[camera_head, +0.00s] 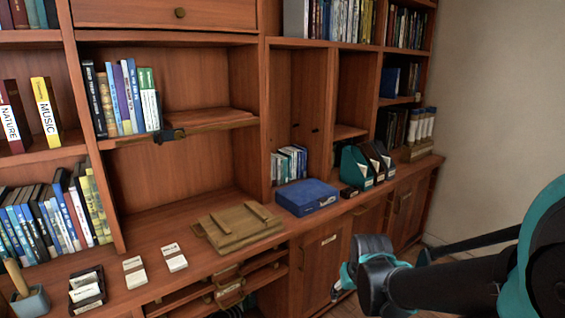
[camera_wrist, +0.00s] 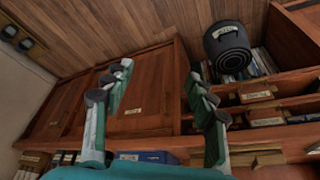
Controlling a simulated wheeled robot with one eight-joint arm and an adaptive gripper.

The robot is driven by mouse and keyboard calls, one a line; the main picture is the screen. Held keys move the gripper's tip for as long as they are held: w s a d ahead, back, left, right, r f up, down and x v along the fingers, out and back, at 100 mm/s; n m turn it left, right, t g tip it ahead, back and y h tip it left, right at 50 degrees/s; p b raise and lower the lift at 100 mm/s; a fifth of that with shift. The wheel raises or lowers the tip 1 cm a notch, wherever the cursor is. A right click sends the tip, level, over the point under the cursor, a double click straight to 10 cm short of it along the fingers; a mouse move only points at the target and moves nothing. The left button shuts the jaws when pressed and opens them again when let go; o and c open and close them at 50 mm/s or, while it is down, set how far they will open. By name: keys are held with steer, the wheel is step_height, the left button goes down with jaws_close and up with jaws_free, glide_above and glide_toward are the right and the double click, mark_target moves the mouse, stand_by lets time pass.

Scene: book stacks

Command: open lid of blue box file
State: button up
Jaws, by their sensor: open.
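The blue box file (camera_head: 306,196) lies flat on the wooden counter in the head view, near its front edge and right of the middle. Its lid looks shut, and a small pale label shows on its front side. My gripper (camera_head: 352,272) is in front of the cabinet doors, below and to the right of the box, apart from it. In the wrist view my gripper (camera_wrist: 160,72) has its fingers spread with nothing between them.
A dark bin (camera_wrist: 227,47) and the plank floor (camera_wrist: 90,30) show in the wrist view.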

steer(key=shift+f, duration=0.1)
steer(key=shift+c, duration=1.1)
steer(key=w+r+m+y, duration=0.1)
steer(key=w+m, duration=0.1)
steer(key=w, duration=0.1)
steer(key=w+a+m, duration=0.1)
steer(key=w+m, duration=0.1)
steer(key=w, duration=0.1)
steer(key=w+a+r+m+y, duration=0.1)
steer(key=w+m, duration=0.1)
steer(key=w, duration=0.1)
steer(key=shift+w+a+r+m+t+y, duration=0.25)
steer(key=shift+r+m+t+y, duration=0.05)
steer(key=shift+m+t, duration=0.1)
jaws_close()
steer(key=w+d+r+m+t+y, duration=0.1)
steer(key=w+d+m+t+y, duration=0.3)
steer(key=w+m, duration=0.9)
steer(key=w+d+r+m+t+y, duration=0.15)
steer(key=w+d+m, duration=0.55)
steer(key=w, duration=1)
steer(key=w+a+f, duration=0.1)
steer(key=w+a, duration=0.1)
steer(key=w+a+f+m, duration=0.1)
steer(key=w+a, duration=0.1)
steer(key=a, duration=0.1)
steer(key=w+a+f+m+t, duration=0.1)
steer(key=w+a, duration=0.1)
steer(key=w, duration=0.1)
steer(key=shift+a+f, duration=0.15)
